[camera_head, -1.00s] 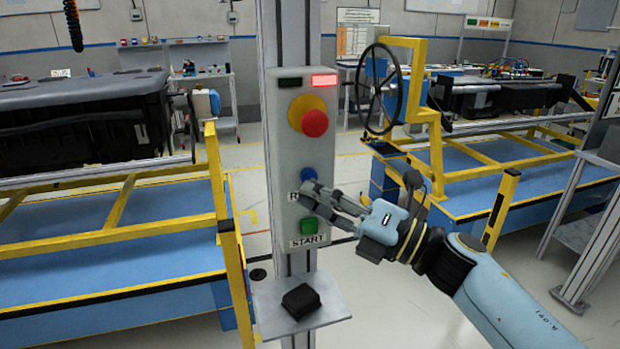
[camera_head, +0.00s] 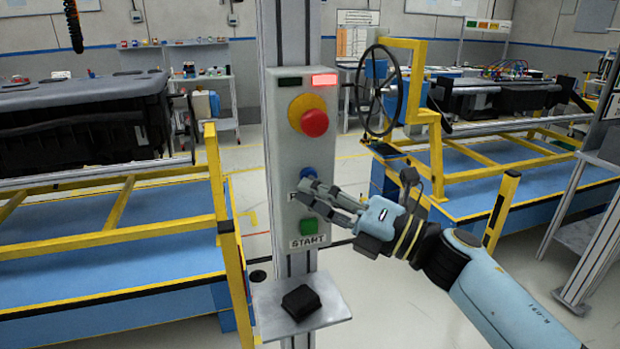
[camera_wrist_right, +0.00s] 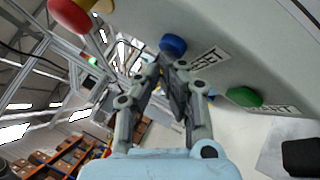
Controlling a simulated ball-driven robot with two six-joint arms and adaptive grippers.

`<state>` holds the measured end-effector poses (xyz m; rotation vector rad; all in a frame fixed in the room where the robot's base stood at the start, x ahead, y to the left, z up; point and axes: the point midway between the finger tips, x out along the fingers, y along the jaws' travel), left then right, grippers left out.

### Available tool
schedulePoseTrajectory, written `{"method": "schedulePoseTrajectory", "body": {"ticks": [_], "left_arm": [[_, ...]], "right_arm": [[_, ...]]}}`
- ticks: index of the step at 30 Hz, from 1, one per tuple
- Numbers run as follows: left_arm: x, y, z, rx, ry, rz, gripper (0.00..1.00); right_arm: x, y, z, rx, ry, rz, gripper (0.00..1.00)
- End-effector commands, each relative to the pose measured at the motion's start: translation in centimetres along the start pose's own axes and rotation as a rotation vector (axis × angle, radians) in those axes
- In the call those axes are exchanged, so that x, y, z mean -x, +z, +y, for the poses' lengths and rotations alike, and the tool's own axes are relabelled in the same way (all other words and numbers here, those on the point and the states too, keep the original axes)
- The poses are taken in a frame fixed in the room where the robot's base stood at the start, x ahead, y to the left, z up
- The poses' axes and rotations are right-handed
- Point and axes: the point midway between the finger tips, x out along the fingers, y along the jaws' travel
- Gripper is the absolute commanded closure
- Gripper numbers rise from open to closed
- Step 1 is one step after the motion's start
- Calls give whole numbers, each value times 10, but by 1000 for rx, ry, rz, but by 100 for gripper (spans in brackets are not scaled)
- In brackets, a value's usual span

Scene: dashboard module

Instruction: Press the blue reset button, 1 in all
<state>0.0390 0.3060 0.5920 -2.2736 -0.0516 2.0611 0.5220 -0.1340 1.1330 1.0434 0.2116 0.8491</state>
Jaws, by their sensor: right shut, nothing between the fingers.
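The blue reset button (camera_head: 308,174) is on the grey control panel (camera_head: 283,150), between the red emergency stop (camera_head: 314,122) above and the green START button (camera_head: 308,227) below. My right gripper (camera_head: 304,190) is shut and empty, just below the blue button and in front of its label, which it partly hides. In the right wrist view the blue button (camera_wrist_right: 172,44) shows just beyond the fingertips (camera_wrist_right: 172,62). I cannot tell whether they touch it. The red lamp (camera_head: 324,80) at the panel's top right is lit; the dark lamp beside it is unlit. My left gripper is not in view.
A small shelf (camera_head: 330,304) with a black block (camera_head: 301,301) juts out below the panel. A yellow-framed blue bench (camera_head: 110,250) stands left, another bench (camera_head: 465,200) with a handwheel (camera_head: 380,90) right. Floor between panel and right bench is open.

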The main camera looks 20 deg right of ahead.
Motion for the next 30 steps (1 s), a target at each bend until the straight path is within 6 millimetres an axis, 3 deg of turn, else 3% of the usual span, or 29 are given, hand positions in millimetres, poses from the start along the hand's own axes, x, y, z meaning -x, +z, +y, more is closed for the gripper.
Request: {"method": "schedulePoseTrajectory", "body": {"ticks": [17, 30], "left_arm": [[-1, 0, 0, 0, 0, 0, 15], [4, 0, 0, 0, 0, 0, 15]], "right_arm": [[-2, 1, -1, 0, 0, -1, 100], [10, -7, 8, 0, 0, 0, 100]]}}
